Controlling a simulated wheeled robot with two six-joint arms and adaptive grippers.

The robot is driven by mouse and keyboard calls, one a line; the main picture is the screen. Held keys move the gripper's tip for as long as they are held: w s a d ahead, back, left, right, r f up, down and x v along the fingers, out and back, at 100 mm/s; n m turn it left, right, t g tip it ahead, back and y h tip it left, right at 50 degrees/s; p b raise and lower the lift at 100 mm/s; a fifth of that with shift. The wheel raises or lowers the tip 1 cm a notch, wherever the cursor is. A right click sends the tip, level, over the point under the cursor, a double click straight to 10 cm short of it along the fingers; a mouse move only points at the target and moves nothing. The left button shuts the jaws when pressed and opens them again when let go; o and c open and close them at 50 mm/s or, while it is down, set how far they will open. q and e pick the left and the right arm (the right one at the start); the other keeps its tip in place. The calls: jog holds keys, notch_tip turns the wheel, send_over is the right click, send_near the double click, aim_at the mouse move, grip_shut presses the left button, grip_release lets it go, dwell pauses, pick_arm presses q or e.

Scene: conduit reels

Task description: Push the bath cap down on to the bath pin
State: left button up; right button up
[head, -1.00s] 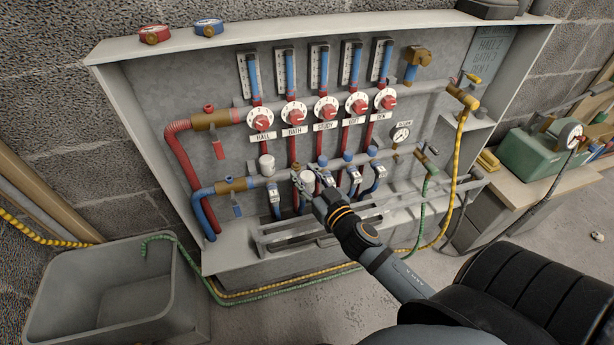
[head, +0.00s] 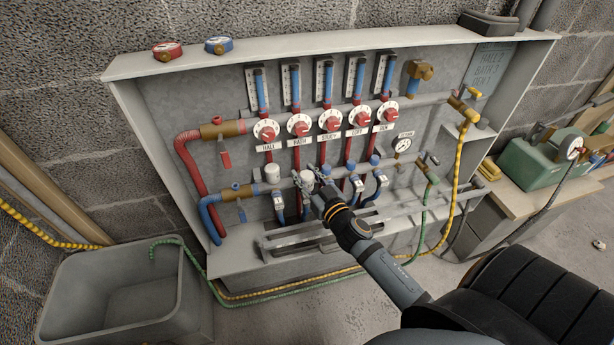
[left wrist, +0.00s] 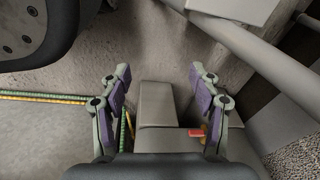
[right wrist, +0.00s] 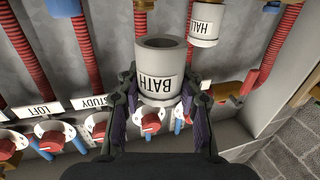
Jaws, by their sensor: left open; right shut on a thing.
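The bath cap (right wrist: 157,90) is a white cylinder marked BATH. My right gripper (right wrist: 157,100) is shut on it, one finger on each side. Its open grey mouth shows in the right wrist view. The cap (head: 307,179) is in front of the lower manifold in the head view, with my right gripper (head: 309,183) around it. I cannot make out the bath pin, nor tell whether the cap touches it. A white cap marked HALL (right wrist: 206,25) is beside it and also shows in the head view (head: 272,173). My left gripper (left wrist: 160,75) is open and empty.
The manifold cabinet (head: 125,65) holds red dials, blue valves and pipes close around the right gripper. A rail (head: 285,241) runs below. A grey tub (head: 70,282) stands at left. Green hose (head: 300,282) and yellow hose lie along the floor. A bench (head: 530,195) is at right.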

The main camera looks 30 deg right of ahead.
jog(key=shift+w+d+r+p, duration=0.1)
jog(key=shift+w+d+p, duration=0.1)
jog(key=shift+w+p, duration=0.35)
jog(key=shift+w+d+p, duration=0.15)
jog(key=shift+w+p, duration=0.05)
jog(key=shift+w, duration=0.65)
pick_arm(q)
jog(key=shift+s+a+f+p, duration=0.15)
jog(key=shift+s+f, duration=0.2)
jog(key=shift+s, duration=0.45)
jog(key=shift+s+a+f+p, duration=0.1)
jog(key=shift+s+f+p, duration=0.2)
jog(key=shift+s, duration=0.45)
jog(key=shift+s+a+f+p, duration=0.15)
jog(key=shift+s+f, duration=0.25)
jog(key=shift+s, duration=0.4)
pick_arm(e)
jog(key=shift+w+d+f, duration=0.1)
jog(key=shift+w+d, duration=0.1)
jog(key=shift+w, duration=0.55)
jog(key=shift+w+d+f, duration=0.1)
jog(key=shift+w+d, duration=0.05)
jog(key=shift+w, duration=0.65)
jog(key=shift+w+d+f, duration=0.1)
jog(key=shift+w+d, duration=0.1)
jog(key=shift+w, duration=0.55)
